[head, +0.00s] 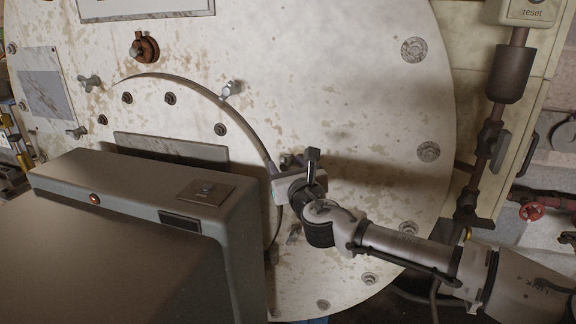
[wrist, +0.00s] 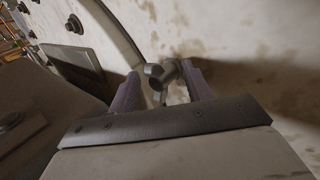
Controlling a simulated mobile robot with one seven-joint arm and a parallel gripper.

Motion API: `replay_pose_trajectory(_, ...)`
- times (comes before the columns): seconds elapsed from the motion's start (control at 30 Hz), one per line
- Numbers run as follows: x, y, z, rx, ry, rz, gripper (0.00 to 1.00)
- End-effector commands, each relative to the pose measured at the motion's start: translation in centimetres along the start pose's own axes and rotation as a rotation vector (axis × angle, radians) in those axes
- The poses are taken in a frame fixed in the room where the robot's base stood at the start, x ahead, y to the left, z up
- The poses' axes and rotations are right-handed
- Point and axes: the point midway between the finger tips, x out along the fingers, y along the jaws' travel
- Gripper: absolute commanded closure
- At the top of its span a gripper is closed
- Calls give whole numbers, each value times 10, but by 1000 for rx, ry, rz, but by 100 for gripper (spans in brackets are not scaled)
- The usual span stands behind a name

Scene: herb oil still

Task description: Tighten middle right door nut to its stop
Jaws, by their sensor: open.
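The middle right door nut shows in the wrist view as a grey metal wing nut (wrist: 164,72) at the edge of the round door. My gripper (wrist: 161,82) is open, with one purple-grey finger on each side of the nut. I cannot tell whether either finger touches it. In the head view my gripper (head: 284,163) is at the right edge of the door (head: 190,112) and hides most of this nut.
Similar wing nuts sit at the door's upper right (head: 231,90), lower right (head: 294,235) and left (head: 90,83). A grey box-like body (head: 130,240) fills the lower left. A pipe with a dark valve (head: 490,138) stands right of the pale, stained vessel front (head: 370,100).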

Motion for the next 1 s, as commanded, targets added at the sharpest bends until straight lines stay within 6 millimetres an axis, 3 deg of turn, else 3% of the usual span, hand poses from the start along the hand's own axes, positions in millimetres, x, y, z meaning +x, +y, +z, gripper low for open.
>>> replay_pose_trajectory(0.17,0,0,0,0,0,0,51)
replay_pose_trajectory(0.5,0,0,0,0,0,1,94)
replay_pose_trajectory(1.0,-1,0,-10,126,-85,-6,94)
